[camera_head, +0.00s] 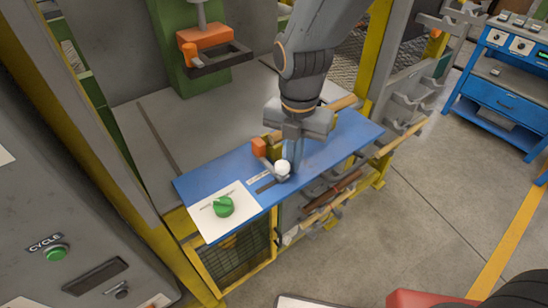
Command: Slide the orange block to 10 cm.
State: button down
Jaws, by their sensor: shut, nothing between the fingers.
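An orange block (259,147) sits at the back edge of the blue panel (215,180), left of my gripper. My gripper (292,168) points down over the panel, fingers shut and empty. Its fingertips are just right of a white ball knob (282,167); I cannot tell whether they touch it. The knob is at the front right of the orange block, beside a dark slot (266,187). My gripper and wrist hide part of the panel and its back edge. I cannot read any centimetre marks.
A green knob (223,206) stands on a white plate (242,218) at the panel's left end. A larger orange part (205,38) is on the green column (173,40) behind. Yellow frame posts (374,50) stand at the right. The panel's right end is clear.

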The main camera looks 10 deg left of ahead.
aim_at(277, 167)
jog(key=shift+s+a+p, duration=0.7)
jog(key=shift+s+a, duration=0.9)
jog(key=shift+s, duration=0.3)
dwell(1.8)
jog(key=shift+r, duration=0.1)
jog(key=shift+w+d+r+p, duration=0.15)
jog(key=shift+r+p, duration=0.8)
jog(key=shift+r, duration=0.2)
jog(key=shift+w+d+r+p, duration=0.1)
jog(key=shift+w+r+p, duration=0.05)
jog(key=shift+r+p, duration=0.9)
jog(key=shift+w+d+r+p, duration=0.15)
jog(key=shift+r+p, duration=0.65)
jog(key=shift+r, duration=0.45)
